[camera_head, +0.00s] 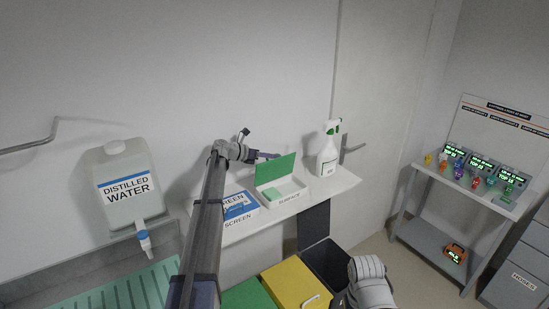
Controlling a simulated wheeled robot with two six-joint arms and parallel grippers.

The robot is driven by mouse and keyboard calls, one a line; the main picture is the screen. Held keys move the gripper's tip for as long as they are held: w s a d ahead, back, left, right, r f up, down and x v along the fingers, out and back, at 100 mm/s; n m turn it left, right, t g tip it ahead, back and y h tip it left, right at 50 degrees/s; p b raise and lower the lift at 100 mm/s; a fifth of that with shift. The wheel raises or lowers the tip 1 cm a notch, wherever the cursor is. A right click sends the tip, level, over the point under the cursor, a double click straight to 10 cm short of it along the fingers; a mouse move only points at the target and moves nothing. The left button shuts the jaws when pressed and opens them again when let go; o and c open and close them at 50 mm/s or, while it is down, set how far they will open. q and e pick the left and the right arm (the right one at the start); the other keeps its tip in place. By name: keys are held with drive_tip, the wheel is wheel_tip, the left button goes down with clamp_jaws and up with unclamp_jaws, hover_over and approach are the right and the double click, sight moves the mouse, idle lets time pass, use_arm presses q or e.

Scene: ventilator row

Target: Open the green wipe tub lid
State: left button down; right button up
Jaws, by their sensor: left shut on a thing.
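The wipe tub (291,202) labelled SURFACE sits on the white shelf. Its green lid (277,169) stands raised at the back of the tub, and the white inside with a green patch shows. My left gripper (267,155) is at the lid's upper left edge and is shut on it; the fingertips are small and partly unclear. My left arm crosses in front of a blue-lidded tub (239,213) labelled SCREEN, hiding part of it. Part of my right arm shows at the bottom, but its gripper is out of view.
A spray bottle (327,150) stands right of the tub. A distilled water jug (126,187) is at left. Below the shelf are a yellow bin (293,282), a green bin (246,295) and a dark bin (326,262). A table (455,184) with displays stands at right.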

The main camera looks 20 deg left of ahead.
use_arm(q)
drive_tip(key=shift+w+a+f, duration=0.1)
drive_tip(key=shift+w+a, duration=0.2)
idle(0.4)
drive_tip(key=c, duration=1.2)
unclamp_jaws()
drive_tip(key=p+v, duration=0.2)
drive_tip(key=v, duration=0.5)
drive_tip(key=shift+s+a+p, duration=0.25)
drive_tip(key=shift+p, duration=0.1)
drive_tip(key=shift+r, duration=0.2)
